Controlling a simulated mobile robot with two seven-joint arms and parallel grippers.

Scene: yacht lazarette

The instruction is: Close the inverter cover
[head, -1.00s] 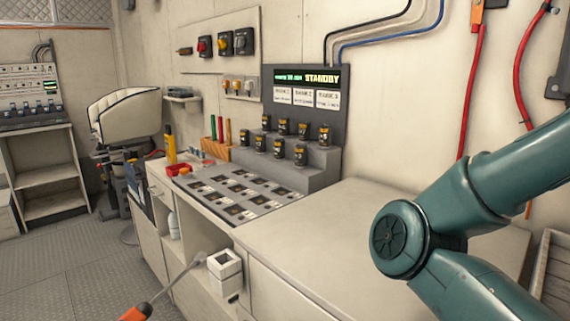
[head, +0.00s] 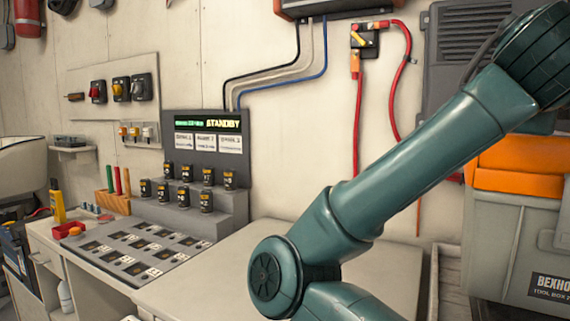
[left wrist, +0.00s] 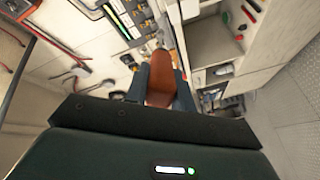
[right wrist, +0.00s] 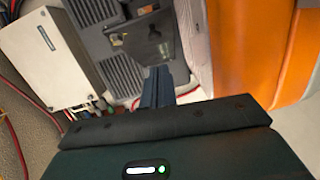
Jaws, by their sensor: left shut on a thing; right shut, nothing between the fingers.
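A grey louvred wall unit (head: 468,60), which looks like the inverter, is at the upper right of the head view, partly behind my right arm. In the right wrist view the grey ribbed housing (right wrist: 122,72) has a dark panel (right wrist: 142,40) with small fittings beside it. I cannot tell whether this panel is the cover or the opening. My right gripper (right wrist: 157,82) is shut and empty, pointing toward that unit; contact is unclear. My left gripper (left wrist: 160,82) is shut on the orange screwdriver handle (left wrist: 161,78). Neither gripper shows in the head view.
A grey toolbox (head: 520,250) with an orange lid (head: 520,165) stands at the right. Red cables (head: 358,125) hang from a wall switch (head: 370,38). The bare countertop (head: 220,268) lies below my right arm. A stepped black-jar rack (head: 190,205) is left of it.

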